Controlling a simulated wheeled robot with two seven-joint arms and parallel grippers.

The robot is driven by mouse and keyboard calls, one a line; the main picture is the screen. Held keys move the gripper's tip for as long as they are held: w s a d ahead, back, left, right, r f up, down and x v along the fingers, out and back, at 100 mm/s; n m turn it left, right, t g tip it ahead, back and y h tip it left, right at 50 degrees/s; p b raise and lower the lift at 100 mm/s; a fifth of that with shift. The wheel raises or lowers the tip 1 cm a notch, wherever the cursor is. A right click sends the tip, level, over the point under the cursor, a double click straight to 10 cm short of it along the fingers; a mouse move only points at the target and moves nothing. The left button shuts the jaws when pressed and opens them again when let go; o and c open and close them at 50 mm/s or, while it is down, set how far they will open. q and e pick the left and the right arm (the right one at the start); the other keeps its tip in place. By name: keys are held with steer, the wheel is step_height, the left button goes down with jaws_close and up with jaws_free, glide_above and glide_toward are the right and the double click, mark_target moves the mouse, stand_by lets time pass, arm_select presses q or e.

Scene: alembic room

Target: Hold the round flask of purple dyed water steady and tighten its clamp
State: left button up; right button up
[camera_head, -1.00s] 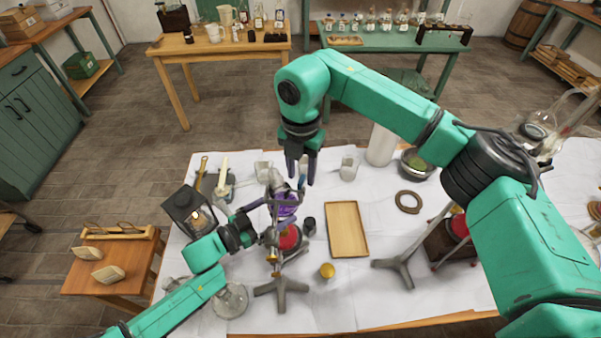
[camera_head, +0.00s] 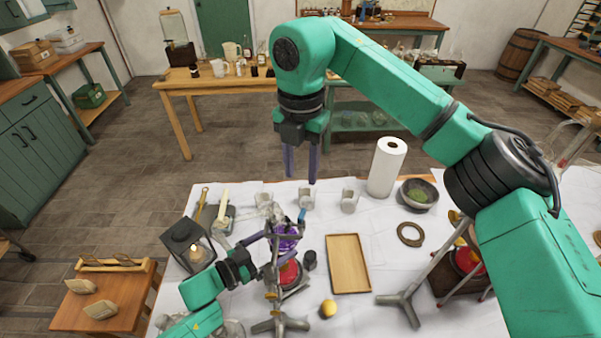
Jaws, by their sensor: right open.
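The round flask of purple dyed water (camera_head: 287,243) is held upright on a metal stand (camera_head: 280,325) left of the table's middle, above a red object (camera_head: 289,273). The clamp with a blue end (camera_head: 301,215) is at the flask's neck. My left gripper (camera_head: 272,233) is at the flask from the left; its fingers overlap the flask and stand, so whether they grip it is not clear. My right gripper (camera_head: 301,173) is open and empty, pointing down, well above the clamp, near the table's far edge in the picture.
A wooden tray (camera_head: 348,263), a yellow object (camera_head: 328,309) and a dark cup (camera_head: 310,260) lie right of the stand. Glass beakers (camera_head: 349,200), a paper roll (camera_head: 387,166) and a bowl (camera_head: 419,192) stand along the back.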

mark_target(302, 213)
steer(key=s+a+f+m+t+h, duration=0.1)
steer(key=s+m+t, duration=0.1)
steer(key=m, duration=1.6)
steer(key=s+a+m+t+h, duration=0.1)
steer(key=s+m+t, duration=0.15)
steer(key=m, duration=1.45)
steer(key=shift+g, duration=0.25)
steer(key=x, duration=1.2)
steer(key=shift+s, duration=0.1)
jaws_close()
